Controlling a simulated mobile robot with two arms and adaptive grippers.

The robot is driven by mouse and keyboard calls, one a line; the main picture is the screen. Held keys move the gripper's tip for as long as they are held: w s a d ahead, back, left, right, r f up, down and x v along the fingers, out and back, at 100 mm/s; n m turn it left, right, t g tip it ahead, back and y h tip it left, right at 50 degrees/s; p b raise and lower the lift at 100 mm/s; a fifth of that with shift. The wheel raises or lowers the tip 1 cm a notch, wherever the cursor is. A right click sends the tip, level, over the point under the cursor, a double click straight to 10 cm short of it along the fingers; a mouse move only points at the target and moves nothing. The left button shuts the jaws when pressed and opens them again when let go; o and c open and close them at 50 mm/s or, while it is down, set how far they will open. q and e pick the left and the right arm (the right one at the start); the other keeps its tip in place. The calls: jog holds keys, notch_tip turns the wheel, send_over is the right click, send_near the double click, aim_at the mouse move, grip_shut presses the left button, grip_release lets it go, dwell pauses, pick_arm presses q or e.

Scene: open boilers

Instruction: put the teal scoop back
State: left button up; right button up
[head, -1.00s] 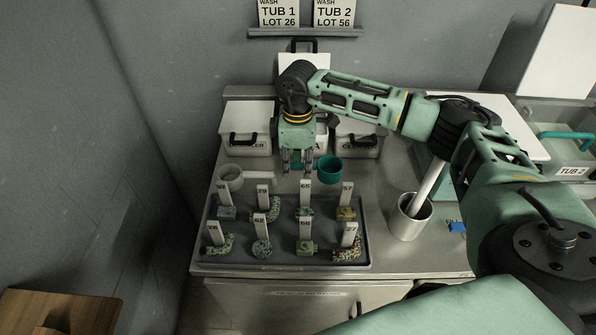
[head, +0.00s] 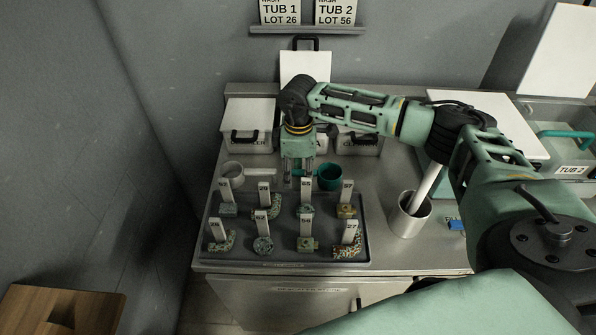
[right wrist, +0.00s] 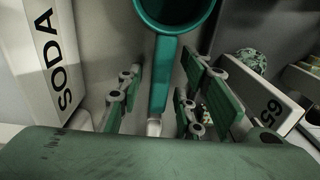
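The teal scoop (head: 328,176) lies on the counter behind the tray of tagged pieces, its cup to the right of my right gripper. My right gripper (head: 298,180) points down over its handle. In the right wrist view the scoop's teal handle (right wrist: 160,75) runs between the two pairs of green fingers (right wrist: 158,100). A gap shows on both sides of the handle, so the gripper is open around it and not clamped. The lower end of the handle is partly hidden by the gripper body. My left gripper is not in view.
A pale scoop (head: 232,172) lies to the left. The dark tray (head: 285,258) with several tagged pieces is in front. Lidded boxes (head: 247,142) stand behind, one marked SODA (right wrist: 55,60) in the wrist view. A metal cup (head: 408,218) holding a rod stands at right.

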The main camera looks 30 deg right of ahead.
jog(key=shift+r, duration=0.1)
notch_tip(320, 180, up, 12)
jog(key=b, duration=0.3)
jog(key=shift+b, duration=0.3)
jog(key=shift+w+d+r, duration=0.1)
jog(key=shift+r, duration=0.05)
